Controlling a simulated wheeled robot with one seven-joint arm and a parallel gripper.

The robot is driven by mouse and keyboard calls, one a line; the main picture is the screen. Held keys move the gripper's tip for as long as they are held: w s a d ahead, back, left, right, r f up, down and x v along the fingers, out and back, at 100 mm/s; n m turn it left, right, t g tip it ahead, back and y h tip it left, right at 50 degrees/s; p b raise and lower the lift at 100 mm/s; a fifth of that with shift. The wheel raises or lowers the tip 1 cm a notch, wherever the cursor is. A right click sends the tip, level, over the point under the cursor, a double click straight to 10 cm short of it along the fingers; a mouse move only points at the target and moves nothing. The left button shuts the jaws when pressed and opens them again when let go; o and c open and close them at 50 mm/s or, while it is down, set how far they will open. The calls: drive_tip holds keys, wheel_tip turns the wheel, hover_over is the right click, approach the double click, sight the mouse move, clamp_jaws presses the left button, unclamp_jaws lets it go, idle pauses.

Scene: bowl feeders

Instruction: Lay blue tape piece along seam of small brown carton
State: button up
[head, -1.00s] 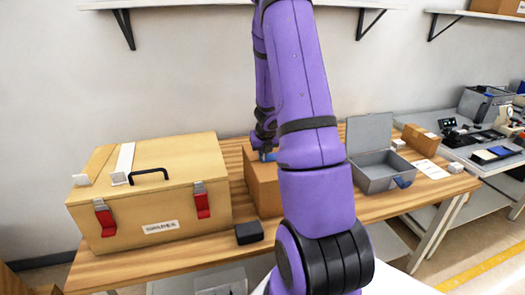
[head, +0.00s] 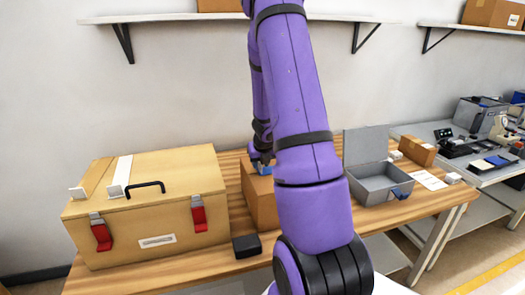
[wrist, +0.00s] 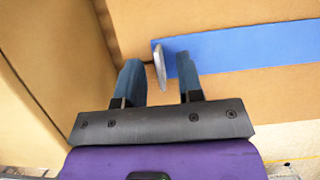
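The small brown carton (head: 262,207) stands on the wooden bench, partly hidden behind my arm. In the wrist view its top (wrist: 220,15) fills much of the picture. The blue tape piece (wrist: 250,50) lies across the carton, in line with a seam that shows at its left end. A pale upright tab (wrist: 159,66) stands at that end. My gripper (wrist: 160,82) is over this end, its two fingers apart with the tab between them and gaps showing on both sides. In the head view my gripper (head: 262,158) is just above the carton's top, with a bit of blue below it.
A large tan case (head: 150,205) with red latches stands left of the carton. A small black box (head: 246,246) is at the bench's front edge. An open grey metal box (head: 375,185) and another brown box (head: 418,146) are to the right. A shelf hangs above.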

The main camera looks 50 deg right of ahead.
drive_tip(key=v, duration=1)
idle(0.8)
